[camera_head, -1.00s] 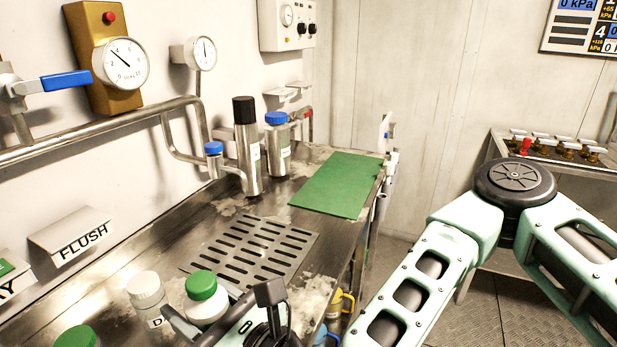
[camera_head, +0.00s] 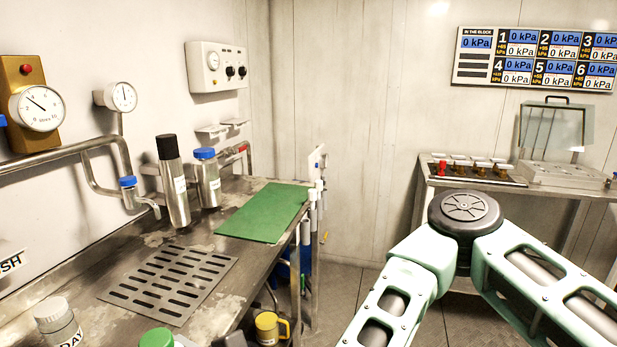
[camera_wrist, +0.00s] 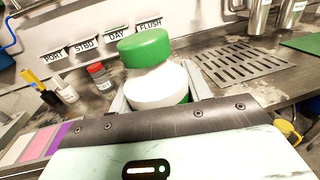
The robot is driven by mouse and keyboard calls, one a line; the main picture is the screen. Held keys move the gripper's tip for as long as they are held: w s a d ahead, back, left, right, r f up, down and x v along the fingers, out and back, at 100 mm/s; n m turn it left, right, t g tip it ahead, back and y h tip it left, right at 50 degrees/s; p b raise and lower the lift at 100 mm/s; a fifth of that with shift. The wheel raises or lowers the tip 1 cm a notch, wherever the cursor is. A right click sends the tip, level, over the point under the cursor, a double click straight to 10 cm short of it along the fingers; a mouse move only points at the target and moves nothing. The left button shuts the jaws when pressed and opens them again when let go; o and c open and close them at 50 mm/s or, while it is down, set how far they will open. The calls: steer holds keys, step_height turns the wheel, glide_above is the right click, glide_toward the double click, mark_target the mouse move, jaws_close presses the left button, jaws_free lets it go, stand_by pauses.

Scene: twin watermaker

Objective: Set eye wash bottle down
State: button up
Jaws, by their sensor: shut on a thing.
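The eye wash bottle, white with a green cap (camera_wrist: 148,55), stands tilted in the wrist view between my gripper's fingers. My gripper (camera_wrist: 158,90) is shut on its body, one finger on each side. Its lower part is hidden behind my gripper's palm, so I cannot tell whether it touches the bench. In the head view only the green cap (camera_head: 157,338) shows, at the bottom edge, in front of the slotted drain plate (camera_head: 128,292). My gripper is mostly out of the head view.
A DAY bottle (camera_head: 57,320) stands left of the held bottle. Steel bottles (camera_head: 173,185) stand along the wall, near a clear green mat (camera_head: 262,213). Small bottles (camera_wrist: 98,72) stand under wall labels in the wrist view. A yellow mug (camera_head: 267,328) is below the bench edge.

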steer(key=w+d+f+m+t+h, duration=0.35)
steer(key=w+d+f, duration=0.35)
steer(key=w+d, duration=0.45)
steer(key=w+d+f+m+t+h, duration=0.35)
steer(key=w+d+f, duration=0.4)
steer(key=d, duration=0.65)
steer(key=s+d+f+m+t+h, duration=0.1)
steer(key=s+d+f+m+h, duration=0.1)
steer(key=d, duration=1.1)
steer(key=s+d+f+m+t+h, duration=0.2)
steer(key=d+f+h, duration=0.5)
steer(key=d, duration=0.6)
steer(key=shift+f+m, duration=0.5)
steer(key=shift+m, duration=0.4)
steer(key=shift+a, duration=0.1)
